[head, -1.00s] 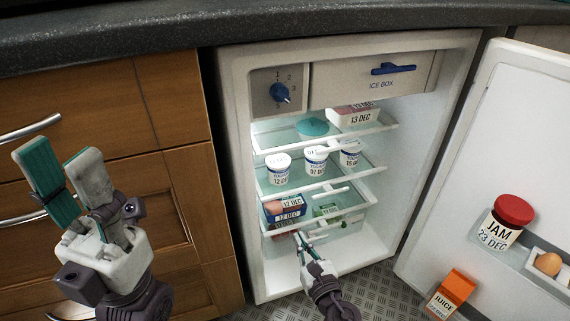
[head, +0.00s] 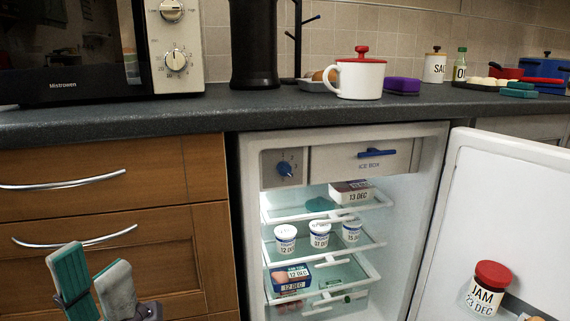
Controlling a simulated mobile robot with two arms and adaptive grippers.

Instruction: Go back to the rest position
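My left gripper (head: 95,288) shows at the lower left, in front of the wooden drawers. Its two teal and grey fingers point up and stand apart, with nothing between them. My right gripper is out of the picture. The fridge (head: 245,230) stands open in the middle, lit inside. Three yogurt pots stand on a middle shelf, among them the middle pot (head: 320,234). A box marked 13 DEC (head: 351,191) sits on the shelf above, and a box marked 12 DEC (head: 291,277) lies lower down.
The open fridge door (head: 500,210) reaches out on the right, with a jam jar (head: 487,288) in its rack. The counter (head: 200,117) above holds a microwave (head: 70,50), a white pot with a red lid (head: 360,77) and a purple sponge (head: 402,86). Drawers with handles (head: 75,183) are on the left.

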